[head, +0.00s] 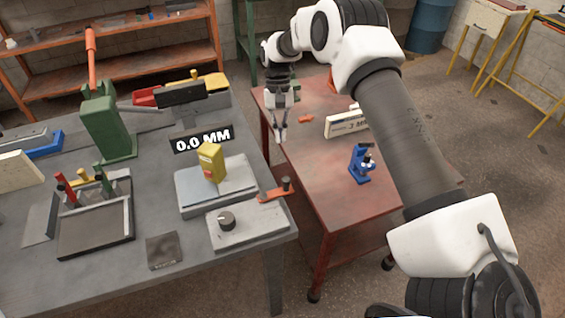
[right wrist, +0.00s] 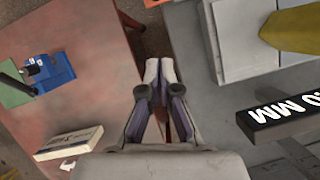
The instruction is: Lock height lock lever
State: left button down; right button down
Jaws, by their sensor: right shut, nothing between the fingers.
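My left gripper is out of view.
A control box with a black knob (head: 227,220) stands at the bench's front right. The red table (head: 325,183) holds a white labelled box (head: 345,122) and a blue microscope-like item (head: 360,165). A green press-like stand (head: 107,125) is at the left. My right arm crosses above the red table.

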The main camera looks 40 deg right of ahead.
jog(key=s+a+f+p, duration=0.3)
jog(key=s+f+p, duration=0.1)
jog(key=s+f, duration=0.1)
jog(key=shift+s+f+p, duration=0.25)
jog(key=shift+s+p, duration=0.1)
jog(key=shift+s, duration=0.35)
jog(key=shift+w+f, duration=0.1)
